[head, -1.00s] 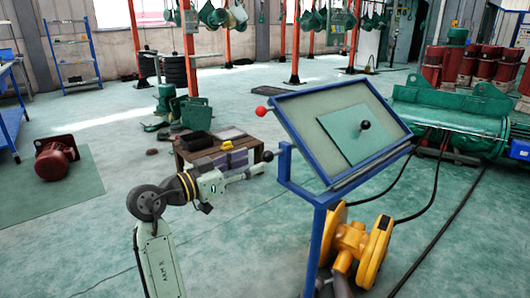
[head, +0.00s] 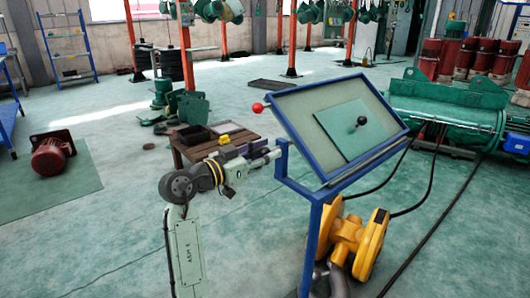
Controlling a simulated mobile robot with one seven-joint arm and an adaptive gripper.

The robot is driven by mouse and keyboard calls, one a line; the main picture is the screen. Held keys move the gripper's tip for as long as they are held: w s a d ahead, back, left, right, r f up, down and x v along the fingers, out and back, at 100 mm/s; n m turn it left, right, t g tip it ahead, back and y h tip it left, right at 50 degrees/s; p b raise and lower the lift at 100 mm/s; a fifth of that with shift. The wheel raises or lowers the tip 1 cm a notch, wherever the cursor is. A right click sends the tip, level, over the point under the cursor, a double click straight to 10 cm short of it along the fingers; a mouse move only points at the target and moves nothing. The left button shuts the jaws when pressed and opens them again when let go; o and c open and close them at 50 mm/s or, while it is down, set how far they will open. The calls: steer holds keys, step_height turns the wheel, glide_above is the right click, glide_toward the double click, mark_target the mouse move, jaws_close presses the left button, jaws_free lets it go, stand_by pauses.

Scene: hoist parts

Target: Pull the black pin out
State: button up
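A tilted board with a blue frame (head: 283,128) stands on a blue post, and a lighter green plate (head: 343,131) lies on it. A black ball-headed pin (head: 361,121) sticks up from that plate. A red ball (head: 257,107) sticks out from the frame's left edge. A second black ball, seen earlier at the frame's lower left, is hidden now where my gripper (head: 275,155) is. My gripper points right and reaches the frame's lower left corner. Its fingers are too small to tell whether they are shut on that ball.
A low wooden table (head: 190,154) with dark trays and a yellow item (head: 224,139) stands behind my arm. A yellow machine (head: 350,242) sits beneath the board. A green cylinder machine (head: 440,115) is at right, with black cables on the floor. The floor at front left is clear.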

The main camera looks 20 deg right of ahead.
jaws_close()
stand_by(0.5)
steer(key=b+v, duration=0.1)
steer(key=v, duration=0.3)
steer(key=shift+s+a, duration=0.15)
steer(key=shift+a, duration=0.2)
steer(key=shift+o, duration=1)
jaws_free()
steer(key=shift+a, duration=0.2)
steer(key=shift+o, duration=0.8)
steer(key=shift+d, duration=0.1)
